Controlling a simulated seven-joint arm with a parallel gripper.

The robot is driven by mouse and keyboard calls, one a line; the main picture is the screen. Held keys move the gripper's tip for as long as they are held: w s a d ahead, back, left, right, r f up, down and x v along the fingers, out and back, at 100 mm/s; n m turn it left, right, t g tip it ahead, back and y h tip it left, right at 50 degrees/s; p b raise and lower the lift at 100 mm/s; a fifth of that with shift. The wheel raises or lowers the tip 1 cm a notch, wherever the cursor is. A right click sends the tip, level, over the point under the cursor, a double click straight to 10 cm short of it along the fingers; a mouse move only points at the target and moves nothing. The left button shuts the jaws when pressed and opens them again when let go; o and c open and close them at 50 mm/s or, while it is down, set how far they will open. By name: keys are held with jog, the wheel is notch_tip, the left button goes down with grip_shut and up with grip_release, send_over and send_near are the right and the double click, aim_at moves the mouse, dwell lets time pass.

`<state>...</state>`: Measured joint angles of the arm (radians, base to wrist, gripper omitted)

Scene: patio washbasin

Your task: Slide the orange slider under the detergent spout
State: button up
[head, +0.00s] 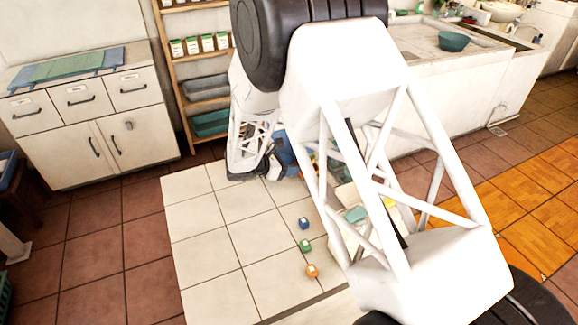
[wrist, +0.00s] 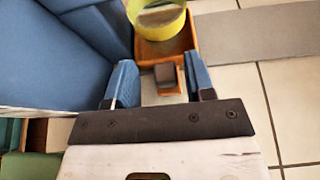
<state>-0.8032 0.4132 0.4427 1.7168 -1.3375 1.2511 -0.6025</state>
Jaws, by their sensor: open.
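In the wrist view, an orange tray-like piece (wrist: 181,45), which looks like the orange slider, lies just ahead of my gripper. A small brownish-grey block (wrist: 165,72) at its near end is between the fingers. My gripper (wrist: 161,82) is open, with one blue fingertip on each side of the block; I cannot tell whether either touches it. A yellow round cup (wrist: 158,22) with brown inside is in or over the tray. A large blue body (wrist: 50,55), possibly the detergent dispenser, fills the left. I cannot make out the spout. My arm hides most of this area in the head view.
A shelf (head: 166,60) with jars and a white cabinet (head: 90,110) stand behind.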

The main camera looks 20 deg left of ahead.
jog(key=shift+s+a, duration=0.1)
jog(key=shift+v, duration=3.8)
jog(key=shift+r, duration=0.1)
jog(key=s+d+r+m+g+y, duration=0.15)
jog(key=d+r+m+g, duration=0.35)
jog(key=d, duration=0.6)
jog(key=s+d+r+m, duration=0.35)
jog(key=d+r, duration=0.45)
jog(key=d, duration=0.3)
jog(key=s+d+r+m+g+y, duration=0.1)
jog(key=d+r+m+g, duration=0.4)
jog(key=d, duration=0.6)
jog(key=s+d+r+m+t+y, duration=0.1)
jog(key=s+d+r+m+y, duration=0.2)
jog(key=s+d+m, duration=0.4)
jog(key=s+d+r+m+t+y, duration=0.2)
jog(key=s+d+r+m+y, duration=0.2)
jog(key=s+d, duration=0.7)
jog(key=s+m, duration=0.2)
jog(key=s, duration=0.6)
jog(key=shift+s+d+r+m, duration=0.25)
jog(key=shift+d+r+m, duration=0.05)
jog(key=shift+r+m, duration=0.05)
